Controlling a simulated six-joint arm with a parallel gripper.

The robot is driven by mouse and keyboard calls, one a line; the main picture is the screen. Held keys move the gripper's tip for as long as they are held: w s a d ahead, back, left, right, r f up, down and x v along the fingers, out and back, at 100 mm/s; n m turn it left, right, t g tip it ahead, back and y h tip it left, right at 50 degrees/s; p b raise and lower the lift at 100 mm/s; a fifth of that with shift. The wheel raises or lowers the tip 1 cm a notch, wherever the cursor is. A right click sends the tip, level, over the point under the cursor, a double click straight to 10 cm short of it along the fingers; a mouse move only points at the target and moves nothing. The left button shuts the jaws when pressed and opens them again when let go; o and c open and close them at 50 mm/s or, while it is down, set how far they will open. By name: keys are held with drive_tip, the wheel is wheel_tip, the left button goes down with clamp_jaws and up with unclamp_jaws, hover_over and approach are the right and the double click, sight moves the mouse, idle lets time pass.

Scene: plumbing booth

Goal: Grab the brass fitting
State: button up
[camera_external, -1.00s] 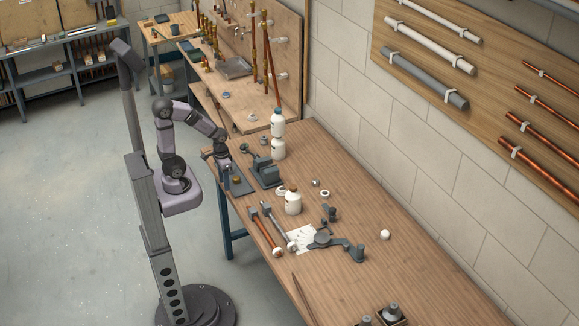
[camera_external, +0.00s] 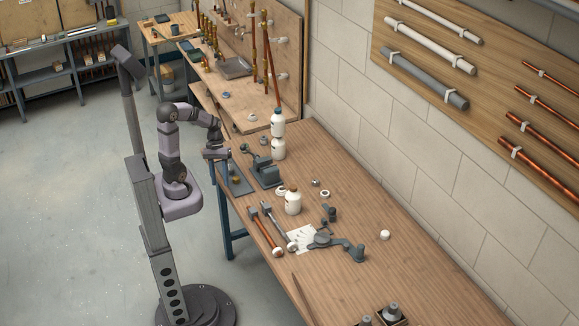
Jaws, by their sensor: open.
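The brass fitting (camera_external: 234,178) is a small yellowish piece on the dark grey mat (camera_external: 242,187) at the near left edge of the workbench. It is tiny in this view, so its exact shape cannot be told. My gripper (camera_external: 226,154) is open, above and beyond the far end of the mat, apart from the fitting. The fingertips are small and hard to make out.
A grey-green vise (camera_external: 266,172) stands just right of the mat. A grey clamp-like tool (camera_external: 340,243) lies further right.

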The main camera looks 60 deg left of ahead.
drive_tip(key=w+a+n+t+h+b, duration=0.6)
drive_tip(key=a+n+t, duration=0.5)
drive_tip(key=n, duration=0.5)
drive_tip(key=s+a+r+n+t+y+b, duration=0.25)
drive_tip(key=a+n+t+y, duration=0.5)
drive_tip(key=a, duration=0.75)
drive_tip(key=shift+n+h, duration=0.45)
drive_tip(key=shift+h, duration=0.2)
drive_tip(key=shift+w+d+f+p, duration=0.15)
drive_tip(key=shift+w+f+p, duration=0.35)
drive_tip(key=shift+f, duration=1.35)
drive_tip(key=shift+w+d+f+p, duration=0.25)
drive_tip(key=shift+w+f, duration=0.35)
drive_tip(key=shift+f, duration=1.2)
drive_tip(key=shift+w+d+f+p, duration=0.1)
drive_tip(key=shift+w+f+p, duration=0.4)
drive_tip(key=shift+f, duration=1.35)
drive_tip(key=shift+p+x, duration=0.5)
drive_tip(key=shift+x, duration=1.7)
drive_tip(key=shift+a, duration=0.2)
drive_tip(key=shift+c, duration=0.7)
clamp_jaws()
